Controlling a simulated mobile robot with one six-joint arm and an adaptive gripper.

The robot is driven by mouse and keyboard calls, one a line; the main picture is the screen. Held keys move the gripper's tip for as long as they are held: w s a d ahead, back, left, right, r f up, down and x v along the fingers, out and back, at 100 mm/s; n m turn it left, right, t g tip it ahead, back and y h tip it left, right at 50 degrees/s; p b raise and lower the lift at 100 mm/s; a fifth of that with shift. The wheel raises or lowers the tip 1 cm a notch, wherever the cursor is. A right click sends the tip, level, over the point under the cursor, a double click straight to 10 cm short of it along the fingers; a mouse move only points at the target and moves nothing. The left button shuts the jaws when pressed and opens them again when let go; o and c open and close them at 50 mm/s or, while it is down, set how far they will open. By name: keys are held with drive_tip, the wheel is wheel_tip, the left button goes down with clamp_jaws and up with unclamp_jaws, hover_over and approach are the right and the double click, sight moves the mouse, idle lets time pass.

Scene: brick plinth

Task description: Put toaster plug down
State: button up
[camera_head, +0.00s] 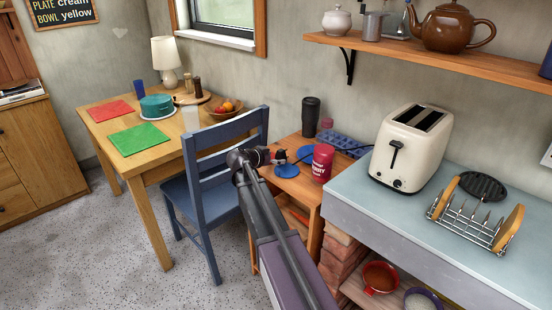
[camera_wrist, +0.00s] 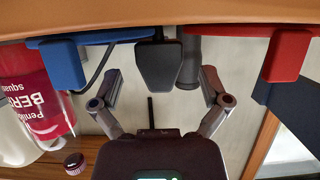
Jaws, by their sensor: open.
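A black plug (camera_wrist: 158,62) shows in the wrist view between the two fingers of my gripper (camera_wrist: 162,90). The fingers are spread open, with a visible gap on each side of the plug. In the head view my gripper (camera_head: 264,157) is over the small wooden table (camera_head: 293,191), beside the blue chair. Small black and red parts show at its tip, too small to tell apart. A dark cord runs from the toaster (camera_head: 408,150) leftward toward the gripper. Whether the plug rests on the table cannot be told.
A blue block (camera_wrist: 62,65) and a red block (camera_wrist: 290,55) flank the plug. A red berry squash bottle (camera_head: 322,163) stands close by, with blue discs near it. A black tumbler (camera_head: 310,117) and a blue tray-like item (camera_head: 342,144) are behind. The chair (camera_head: 225,150) is left.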

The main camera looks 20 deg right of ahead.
drive_tip(key=p+v, duration=0.3)
drive_tip(key=v, duration=0.7)
drive_tip(key=shift+a+p, duration=0.15)
drive_tip(key=shift+p, duration=0.15)
drive_tip(key=s+a+f+n+g+y, duration=0.1)
drive_tip(key=s+a+f+n+y, duration=0.2)
drive_tip(key=s, duration=0.5)
drive_tip(key=s+a+f+n+g+y, duration=0.2)
drive_tip(key=s+a+f+n+y, duration=0.2)
drive_tip(key=s, duration=0.4)
drive_tip(key=s+a+f+n+g+y, duration=0.1)
drive_tip(key=s+a+f+n+y, duration=0.3)
drive_tip(key=s+n, duration=0.3)
drive_tip(key=shift+s+a+f+g+y, duration=0.2)
drive_tip(key=shift+s+a+g+y, duration=0.1)
drive_tip(key=shift+s+a+y, duration=0.5)
